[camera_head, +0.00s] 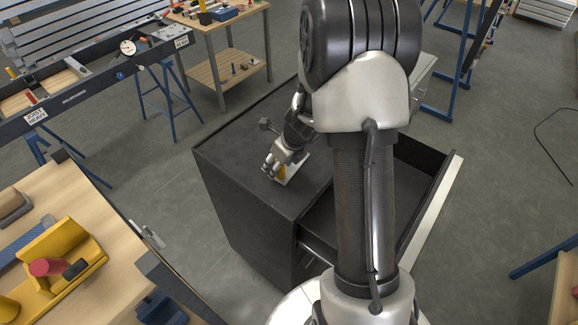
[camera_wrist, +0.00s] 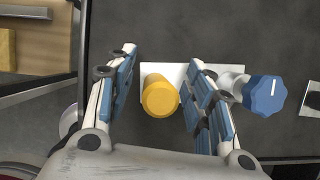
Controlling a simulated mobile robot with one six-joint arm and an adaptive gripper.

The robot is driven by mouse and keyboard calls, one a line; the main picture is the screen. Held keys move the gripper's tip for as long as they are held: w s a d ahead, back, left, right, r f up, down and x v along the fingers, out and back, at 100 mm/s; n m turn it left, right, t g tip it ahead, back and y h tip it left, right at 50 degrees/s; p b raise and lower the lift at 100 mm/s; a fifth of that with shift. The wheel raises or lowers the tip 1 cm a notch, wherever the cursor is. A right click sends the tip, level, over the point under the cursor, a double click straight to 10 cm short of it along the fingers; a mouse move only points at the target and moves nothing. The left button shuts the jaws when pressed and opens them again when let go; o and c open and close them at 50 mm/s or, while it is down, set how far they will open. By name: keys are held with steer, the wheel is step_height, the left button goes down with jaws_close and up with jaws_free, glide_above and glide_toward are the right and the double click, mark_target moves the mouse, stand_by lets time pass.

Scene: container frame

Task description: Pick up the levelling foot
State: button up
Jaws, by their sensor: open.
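A yellow cylinder (camera_wrist: 161,96) stands at a white plate (camera_wrist: 208,72) on the dark cabinet top, seen nearly end-on in the wrist view. The yellow part also shows small in the head view (camera_head: 282,172). It may be the levelling foot, but I cannot tell for sure. My gripper (camera_wrist: 163,56) is open, with one finger on each side of the cylinder and visible gaps between. In the head view my gripper (camera_head: 271,172) is low over the cabinet top. A blue knob (camera_wrist: 264,95) with a grey stem is just right of the right finger.
The dark cabinet (camera_head: 235,150) has an open drawer (camera_head: 425,190) on its right, partly hidden by my arm. A metal piece (camera_wrist: 312,98) is at the wrist view's right edge. A wooden bench with a yellow holder (camera_head: 62,258) is at front left. The cabinet top is otherwise mostly clear.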

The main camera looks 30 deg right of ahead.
steer(key=shift+x, duration=1.05)
steer(key=shift+r, duration=0.1)
steer(key=shift+c, duration=0.6)
jaws_close()
